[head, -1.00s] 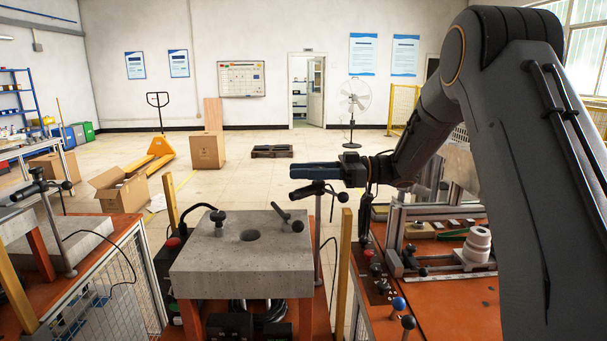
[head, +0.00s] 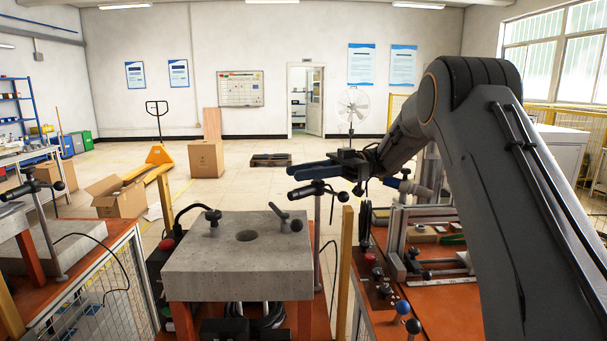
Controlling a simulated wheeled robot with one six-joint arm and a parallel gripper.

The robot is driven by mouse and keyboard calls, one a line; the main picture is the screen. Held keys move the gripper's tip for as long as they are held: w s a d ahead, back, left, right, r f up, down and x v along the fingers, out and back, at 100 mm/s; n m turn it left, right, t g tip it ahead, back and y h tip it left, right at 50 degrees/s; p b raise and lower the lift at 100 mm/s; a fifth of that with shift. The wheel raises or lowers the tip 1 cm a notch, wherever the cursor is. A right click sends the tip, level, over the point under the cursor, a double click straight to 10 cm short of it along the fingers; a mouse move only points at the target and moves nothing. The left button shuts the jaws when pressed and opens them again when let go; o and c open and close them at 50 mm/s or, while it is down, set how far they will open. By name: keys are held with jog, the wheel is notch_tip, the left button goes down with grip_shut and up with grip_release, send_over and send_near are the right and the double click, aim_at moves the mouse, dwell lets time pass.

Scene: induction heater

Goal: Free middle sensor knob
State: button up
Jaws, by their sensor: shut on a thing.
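The dark middle sensor (head: 316,189) sits on a thin upright post at the right rear of the concrete block. My gripper (head: 277,168) shows as two long blue fingers pointing left, just above the sensor in the head view. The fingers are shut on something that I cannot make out. Whether they touch the sensor or only overlap it in the picture is unclear.
The concrete block (head: 235,262) has a round hole and black knobbed pieces on top. Yellow posts (head: 345,245) stand beside it. Another sensor (head: 36,187) stands at left. An orange bench (head: 455,295) with a metal frame fills the right.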

jog(key=o, duration=1.1)
jog(key=shift+c, duration=0.2)
jog(key=shift+r, duration=0.15)
jog(key=shift+r, duration=0.4)
notch_tip(320, 180, up, 5)
jog(key=shift+f+p, duration=0.1)
jog(key=shift+p, duration=1.05)
notch_tip(320, 180, up, 4)
jog(key=p, duration=0.6)
jog(key=shift+c, duration=0.3)
